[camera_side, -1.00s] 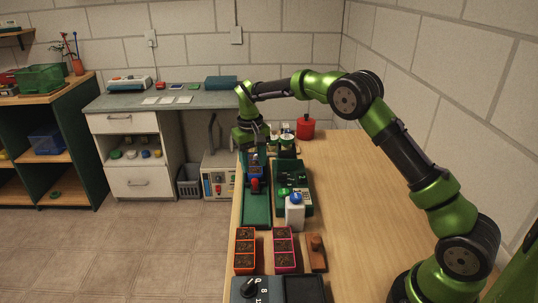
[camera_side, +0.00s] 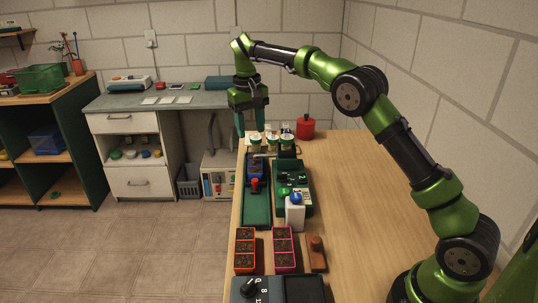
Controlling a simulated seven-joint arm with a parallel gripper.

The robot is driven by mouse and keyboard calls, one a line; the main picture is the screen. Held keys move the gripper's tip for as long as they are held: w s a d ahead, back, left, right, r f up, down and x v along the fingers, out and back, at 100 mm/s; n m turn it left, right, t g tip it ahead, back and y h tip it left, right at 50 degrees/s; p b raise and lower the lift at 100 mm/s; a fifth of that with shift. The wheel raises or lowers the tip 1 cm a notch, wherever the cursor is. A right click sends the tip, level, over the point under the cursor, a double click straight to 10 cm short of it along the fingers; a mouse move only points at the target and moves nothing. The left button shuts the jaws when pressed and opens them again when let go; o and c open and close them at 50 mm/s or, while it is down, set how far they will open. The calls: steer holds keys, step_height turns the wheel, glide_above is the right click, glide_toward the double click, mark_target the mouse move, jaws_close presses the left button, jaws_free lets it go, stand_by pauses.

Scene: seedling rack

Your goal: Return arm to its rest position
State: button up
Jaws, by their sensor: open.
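My gripper (camera_side: 253,121) hangs from my green and black arm at the far left end of the wooden table (camera_side: 345,215). Its two dark fingers point down and are spread apart with nothing between them. It is above and just behind a row of small white-and-green pots (camera_side: 271,140). A green tray (camera_side: 257,208) with a blue and red item (camera_side: 255,178) on it lies in front of the pots. A second green tray (camera_side: 306,207) with small green items stands to its right.
A white bottle with a blue cap (camera_side: 295,211) stands by the right tray. Orange (camera_side: 245,250) and pink (camera_side: 284,250) soil-filled planters and a wooden block (camera_side: 316,253) are nearer. A red canister (camera_side: 305,127) stands at the back. The table's right side is clear.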

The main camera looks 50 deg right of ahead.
steer(key=s+a+r+t+y, duration=0.1)
steer(key=s+a+t, duration=0.1)
steer(key=s, duration=0.8)
steer(key=s+a+r+t, duration=0.1)
steer(key=s+a+t, duration=0.1)
steer(key=s, duration=0.8)
steer(key=s+a+r+t+y, duration=0.1)
steer(key=s+a+r+t, duration=0.1)
steer(key=s, duration=0.9)
steer(key=shift+a+t+y, duration=0.3)
steer(key=shift+a+t, duration=0.2)
steer(key=shift+t, duration=0.2)
steer(key=shift+s, duration=0.1)
